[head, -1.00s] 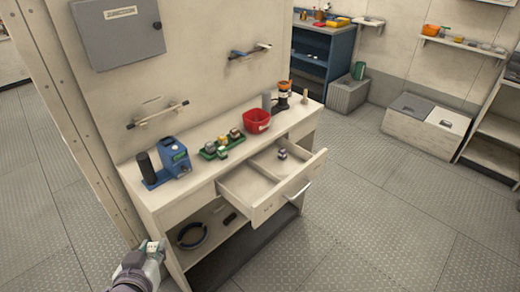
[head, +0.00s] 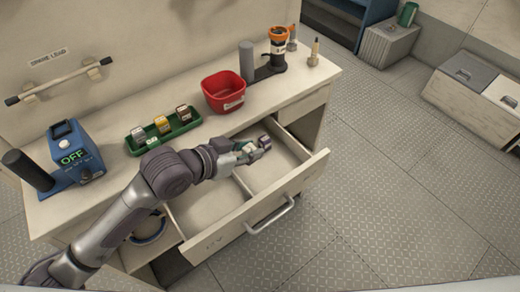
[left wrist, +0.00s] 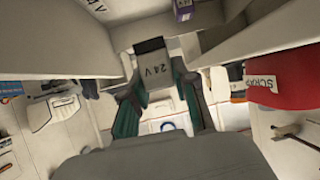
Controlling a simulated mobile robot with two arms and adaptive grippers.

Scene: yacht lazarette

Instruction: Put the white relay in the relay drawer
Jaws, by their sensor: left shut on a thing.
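The white relay (head: 249,148) is between the fingers of my left gripper (head: 246,152). In the left wrist view the relay (left wrist: 153,62) shows a "24 V" label, with the left gripper's green fingers (left wrist: 156,78) on both sides. My left gripper is shut on it, over the rear part of the relay drawer (head: 262,220), near the divider. The drawer is pulled open and split into compartments. A dark purplish relay (head: 265,141) is beside the gripper tip in the right compartment; it also shows in the left wrist view (left wrist: 184,10). My right gripper is out of view.
A green tray (head: 148,148) with three relays stands on the bench. A red scrap bin (head: 223,91) stands behind the drawer, close to my left gripper. A blue device (head: 76,150) reading "OFF" is at left. The drawer's left compartment looks empty.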

